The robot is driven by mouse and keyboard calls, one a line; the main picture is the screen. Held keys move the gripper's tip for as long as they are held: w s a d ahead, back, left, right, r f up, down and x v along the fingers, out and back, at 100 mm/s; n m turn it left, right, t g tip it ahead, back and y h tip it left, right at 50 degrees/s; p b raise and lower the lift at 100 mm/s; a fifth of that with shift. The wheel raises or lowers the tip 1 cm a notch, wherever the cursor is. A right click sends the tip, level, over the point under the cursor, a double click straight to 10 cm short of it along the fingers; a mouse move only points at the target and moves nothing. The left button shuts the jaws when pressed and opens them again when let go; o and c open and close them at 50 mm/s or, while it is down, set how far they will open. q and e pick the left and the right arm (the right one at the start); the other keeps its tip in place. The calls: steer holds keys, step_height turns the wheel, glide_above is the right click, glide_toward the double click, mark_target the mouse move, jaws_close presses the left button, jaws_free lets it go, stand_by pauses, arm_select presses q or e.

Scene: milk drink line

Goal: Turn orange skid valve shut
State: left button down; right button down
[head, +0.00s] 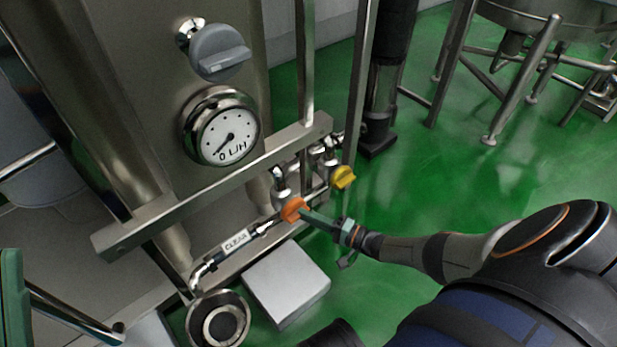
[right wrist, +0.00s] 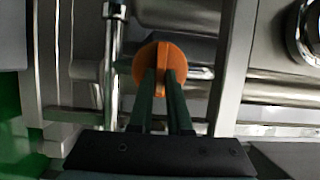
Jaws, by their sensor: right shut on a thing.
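The orange valve handle (head: 293,209) sits on the skid's lower pipework, below the steel crossbar. In the right wrist view the orange valve handle (right wrist: 163,68) is a round disc with a raised rib across it. My right gripper (head: 308,214) reaches in from the right and is shut on the handle. In the wrist view the green fingers (right wrist: 162,78) close on either side of the rib and cover the lower part of the disc. A green piece at the lower left edge of the head view looks like part of my left gripper (head: 12,300); its fingertips are not clear.
A yellow valve handle (head: 343,177) sits just right of and behind the orange one. A gauge (head: 222,136) and a grey knob (head: 220,52) are above. A pipe labelled CLEAN (head: 237,241) and a light grey box (head: 287,284) are below.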

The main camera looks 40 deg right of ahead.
stand_by(0.6)
steer(key=c, duration=0.9)
jaws_free()
steer(key=shift+o, duration=0.2)
steer(key=shift+s, duration=0.1)
steer(key=p+v, duration=0.1)
steer(key=v, duration=1.1)
steer(key=shift+s, duration=0.15)
steer(key=shift+d, duration=0.1)
